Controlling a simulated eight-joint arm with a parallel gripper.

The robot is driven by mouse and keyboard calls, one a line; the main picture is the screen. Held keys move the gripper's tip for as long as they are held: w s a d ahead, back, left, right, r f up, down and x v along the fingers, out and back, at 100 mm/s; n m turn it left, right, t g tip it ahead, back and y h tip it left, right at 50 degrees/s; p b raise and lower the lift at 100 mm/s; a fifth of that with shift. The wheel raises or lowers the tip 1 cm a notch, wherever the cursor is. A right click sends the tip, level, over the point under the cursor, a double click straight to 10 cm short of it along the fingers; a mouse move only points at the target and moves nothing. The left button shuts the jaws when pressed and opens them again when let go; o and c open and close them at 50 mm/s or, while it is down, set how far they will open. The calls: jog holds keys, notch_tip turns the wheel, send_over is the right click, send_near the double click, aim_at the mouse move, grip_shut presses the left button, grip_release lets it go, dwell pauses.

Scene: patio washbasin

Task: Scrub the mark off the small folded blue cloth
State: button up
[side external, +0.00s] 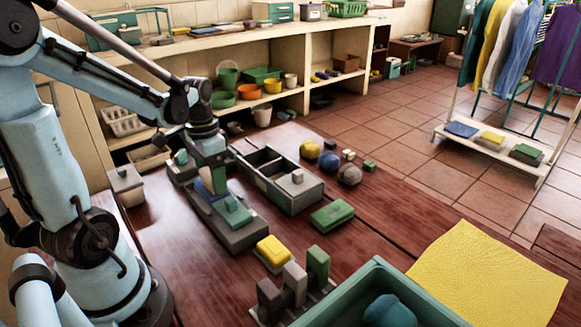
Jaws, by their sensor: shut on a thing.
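My gripper (214,178) points down over a long grey board (240,238) on the reddish wooden table. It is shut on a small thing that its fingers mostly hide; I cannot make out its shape. A blue patch (203,191), which looks like the small folded blue cloth, shows on the board just below and left of the fingers. I cannot tell whether the held thing touches it, and no mark on it is visible from here. A green block with a small knob (233,212) sits on the nearer part of the board, right of the gripper.
A grey divided box (290,200) stands right of the board. A green block (332,215), a yellow sponge (272,250) and a rack of upright blocks (293,285) are nearer. A green basin (375,285) and yellow cloth (490,280) fill the front right. Several balls lie behind.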

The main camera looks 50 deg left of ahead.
jog(key=shift+a+f, duration=0.2)
jog(key=shift+a, duration=1.25)
dwell(4.6)
jog(key=shift+r, duration=2.5)
